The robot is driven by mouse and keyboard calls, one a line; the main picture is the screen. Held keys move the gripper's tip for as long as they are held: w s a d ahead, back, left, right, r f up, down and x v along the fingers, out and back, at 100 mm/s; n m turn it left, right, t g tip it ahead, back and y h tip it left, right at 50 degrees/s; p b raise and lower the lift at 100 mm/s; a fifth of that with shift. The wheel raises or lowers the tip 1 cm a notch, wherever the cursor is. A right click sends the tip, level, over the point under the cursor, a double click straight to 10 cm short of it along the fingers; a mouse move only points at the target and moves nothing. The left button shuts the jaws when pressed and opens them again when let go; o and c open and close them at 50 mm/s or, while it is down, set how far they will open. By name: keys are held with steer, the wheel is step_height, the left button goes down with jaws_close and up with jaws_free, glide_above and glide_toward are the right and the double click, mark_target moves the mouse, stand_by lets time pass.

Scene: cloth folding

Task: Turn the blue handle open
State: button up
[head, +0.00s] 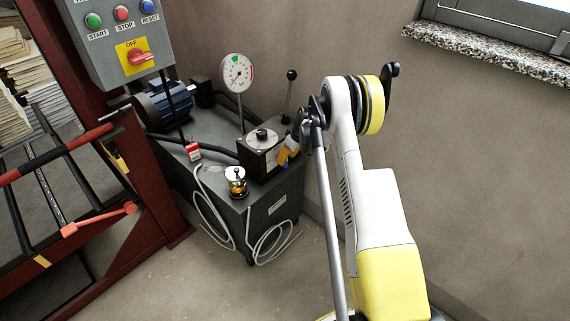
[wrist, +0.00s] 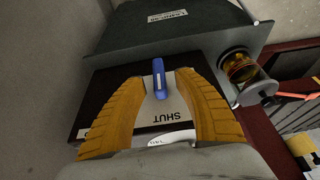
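The blue handle (wrist: 159,79) stands on a pale plate (wrist: 161,108) marked "SHUT" on the front of a dark box (head: 262,153). In the wrist view the handle points away from the word and lies between the tips of my open gripper (wrist: 160,75). The two ribbed yellow fingers are on either side of it, with a gap showing on both sides. In the head view my gripper (head: 289,151) is at the right front of the box, and the handle is mostly hidden there.
The box sits on a grey cabinet (head: 222,188) with a blue motor (head: 163,104), a dial gauge (head: 238,73), a black-knobbed lever (head: 290,88) and an amber-filled glass cup (head: 237,182). A control panel (head: 120,38) and red frame stand left. Hoses hang in front.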

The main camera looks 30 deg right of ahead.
steer(key=shift+b+x, duration=0.3)
steer(key=shift+x, duration=1)
jaws_close()
